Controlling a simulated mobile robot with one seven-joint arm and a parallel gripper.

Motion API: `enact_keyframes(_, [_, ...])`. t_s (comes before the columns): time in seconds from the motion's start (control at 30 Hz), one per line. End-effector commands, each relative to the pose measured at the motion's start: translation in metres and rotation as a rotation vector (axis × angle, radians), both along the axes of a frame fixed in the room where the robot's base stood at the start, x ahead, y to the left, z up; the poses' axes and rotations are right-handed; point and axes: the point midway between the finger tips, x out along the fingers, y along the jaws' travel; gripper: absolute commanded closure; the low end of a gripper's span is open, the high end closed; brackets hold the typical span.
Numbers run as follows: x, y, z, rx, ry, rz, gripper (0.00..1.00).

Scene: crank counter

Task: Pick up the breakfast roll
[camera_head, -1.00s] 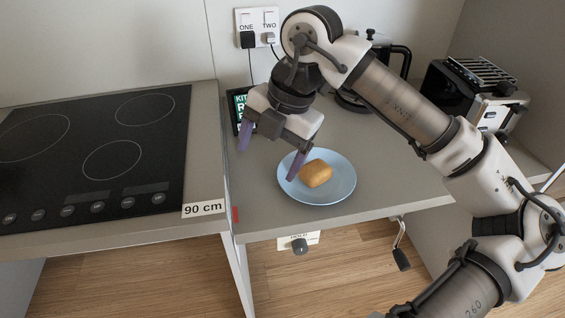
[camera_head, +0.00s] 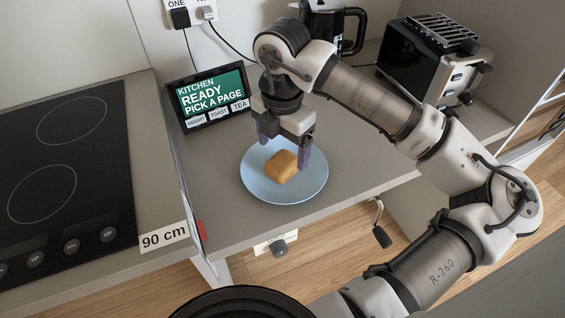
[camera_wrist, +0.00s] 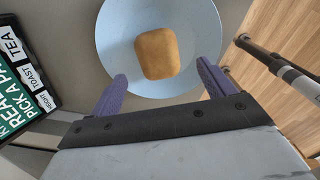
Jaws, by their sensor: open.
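The breakfast roll (camera_head: 280,166) is a small golden-brown bun lying on a light blue plate (camera_head: 290,193) on the grey counter. It also shows in the wrist view (camera_wrist: 157,53), near the plate's middle. My gripper (camera_head: 287,150) points down at the back of the plate, close behind the roll. In the wrist view its two purple fingers (camera_wrist: 165,90) are spread apart, with the roll ahead of the gap between them. The fingers are empty, and I see no contact with the roll.
A kitchen screen (camera_head: 211,97) stands behind left of the plate. A kettle (camera_head: 335,25) and a toaster (camera_head: 430,62) stand at the back. A black hob (camera_head: 65,170) lies left. A crank (camera_head: 379,225) and a knob (camera_head: 279,248) are at the counter's front.

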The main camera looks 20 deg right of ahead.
Motion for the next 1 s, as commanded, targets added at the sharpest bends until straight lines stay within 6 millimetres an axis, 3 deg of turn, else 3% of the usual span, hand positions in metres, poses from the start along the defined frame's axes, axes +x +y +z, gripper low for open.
enact_keyframes(0.17, [0.0, 0.0, -0.011, 0.003, 0.001, 0.001, 0.18])
enact_keyframes(0.43, [0.002, -0.002, -0.048, 0.003, 0.0, 0.0, 0.18])
enact_keyframes(0.73, [0.002, -0.002, -0.055, 0.0, -0.001, 0.001, 0.18])
enact_keyframes(1.0, [0.003, -0.002, -0.055, 0.0, -0.001, 0.001, 0.52])
